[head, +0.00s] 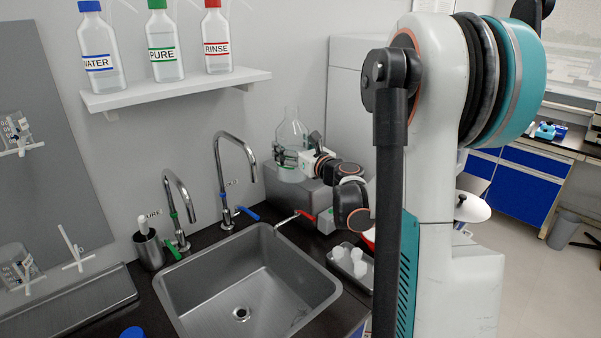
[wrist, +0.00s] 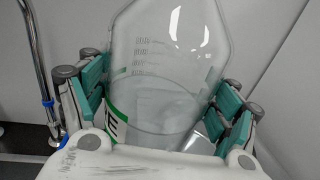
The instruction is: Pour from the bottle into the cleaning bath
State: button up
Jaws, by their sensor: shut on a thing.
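A clear glass bottle (head: 292,132) stands upright above or on a grey metal box, which looks like the cleaning bath (head: 290,192), behind the sink's right corner. I cannot tell whether the bottle touches it. My gripper (head: 291,158) is shut on the bottle's lower body. In the wrist view, the teal finger pads of my gripper (wrist: 158,103) flank the bottle (wrist: 165,65), which has graduation marks and a green-edged label. Clear liquid seems to fill its lower part. The inside of the bath is hidden by my arm and gripper.
A steel sink (head: 205,290) with tall taps (head: 222,175) lies left of the bath. A tray (head: 345,262) with white cups sits in front of the bath. Labelled wash bottles (head: 163,45) stand on a wall shelf (head: 180,88). A steel cup (head: 149,250) stands at the left.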

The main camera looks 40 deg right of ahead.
jog(key=shift+r, duration=0.15)
dwell(0.3)
jog(key=shift+r+m+p, duration=0.1)
jog(key=shift+m+p, duration=0.2)
jog(key=shift+s+a+r+m+g+p, duration=0.1)
jog(key=shift+a+r+m+g+p, duration=0.15)
jog(key=shift+m+p, duration=0.45)
jog(key=shift+r+m+g+p, duration=0.15)
jog(key=shift+r+m+p, duration=0.25)
jog(key=shift+m, duration=0.4)
jog(key=shift+d+f+m+g+y+b, duration=0.1)
jog(key=shift+f+m+g+y+b, duration=0.2)
jog(key=shift+f+m, duration=0.7)
jog(key=shift+f+m+y+b, duration=0.1)
jog(key=shift+f+m+b, duration=0.3)
jog(key=shift+f+m, duration=0.6)
jog(key=shift+a+f+m, duration=0.35)
jog(key=shift+f+m, duration=0.05)
jog(key=shift+f, duration=0.4)
jog(key=shift+a, duration=0.1)
jog(key=shift+s+a+r+m+g+y+p, duration=0.15)
jog(key=shift+a+m+y+p, duration=0.15)
jog(key=shift+m, duration=0.45)
jog(key=shift+a+m+g+y+p, duration=0.15)
jog(key=shift+a+m+y+p, duration=0.2)
jog(key=shift+m, duration=0.4)
jog(key=shift+a+f+m+b, duration=0.25)
jog(key=shift+f+m+b, duration=0.05)
jog(key=shift+f+m, duration=0.35)
